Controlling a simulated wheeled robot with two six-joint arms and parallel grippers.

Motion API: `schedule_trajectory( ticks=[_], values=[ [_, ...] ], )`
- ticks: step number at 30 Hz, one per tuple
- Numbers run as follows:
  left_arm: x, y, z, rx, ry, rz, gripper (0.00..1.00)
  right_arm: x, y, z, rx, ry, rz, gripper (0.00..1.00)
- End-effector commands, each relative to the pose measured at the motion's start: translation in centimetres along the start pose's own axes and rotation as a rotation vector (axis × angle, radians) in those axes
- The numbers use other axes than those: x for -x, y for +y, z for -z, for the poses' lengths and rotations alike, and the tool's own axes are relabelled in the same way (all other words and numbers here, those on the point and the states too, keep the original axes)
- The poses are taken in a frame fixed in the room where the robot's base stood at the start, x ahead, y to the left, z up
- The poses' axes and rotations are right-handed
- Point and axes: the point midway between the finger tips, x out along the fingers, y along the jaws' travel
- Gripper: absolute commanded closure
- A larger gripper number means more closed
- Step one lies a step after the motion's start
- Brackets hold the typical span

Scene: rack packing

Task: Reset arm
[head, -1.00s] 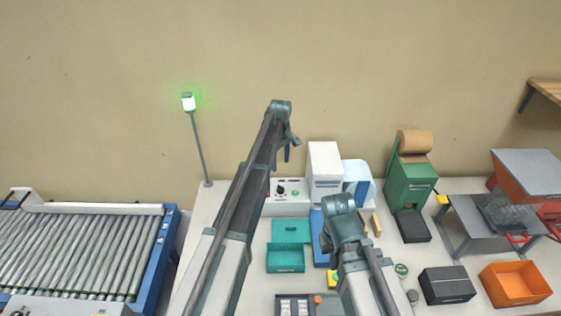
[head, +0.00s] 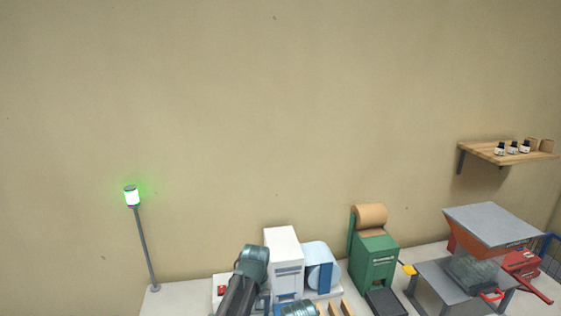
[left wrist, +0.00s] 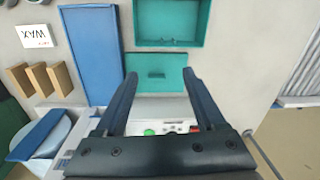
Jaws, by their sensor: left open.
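My left gripper (left wrist: 158,74) shows in the left wrist view with its two dark fingers spread apart and nothing between them. Below it lie a teal open box (left wrist: 172,42) and a teal lid or panel (left wrist: 158,84). In the head view a part of my left arm (head: 247,275) rises at the bottom middle; its fingers cannot be seen there.
A white machine (head: 284,262), a green paper-roll dispenser (head: 373,262) and a grey stand (head: 445,278) line the back of the bench. A green-lit lamp post (head: 132,196) stands left. A wooden shelf (head: 480,151) with bottles hangs right. Above the bench is bare wall.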

Motion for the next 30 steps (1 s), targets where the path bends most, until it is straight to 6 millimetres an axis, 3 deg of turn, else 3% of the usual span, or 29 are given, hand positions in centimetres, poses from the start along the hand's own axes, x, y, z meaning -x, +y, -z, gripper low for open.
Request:
schedule_trajectory(
  ticks=[1, 6, 12, 17, 30],
  values=[
    [-2.2, -0.7, -4.0, -0.088, 0.001, 0.008, 0.28, -2.2, -0.2, 0.1, 0.001, 0.0, 0.0, 1.0],
    [-5.2, -1.9, -11.8, -0.371, 0.001, 0.032, 0.28, -5.1, -0.5, 0.3, 0.003, 0.001, -0.001, 1.0],
    [-7.2, -3.2, -16.9, -0.584, -0.002, 0.052, 0.28, -6.9, -0.6, 0.4, 0.005, 0.001, -0.001, 1.0],
    [-7.5, -3.5, -18.1, -0.645, -0.003, 0.057, 0.28, -7.2, -0.7, 0.5, 0.006, 0.001, -0.002, 1.0],
    [-7.4, -3.5, -18.0, -0.648, -0.004, 0.057, 0.28, -7.1, -0.7, 0.5, 0.005, 0.001, -0.001, 1.0]
  ],
)
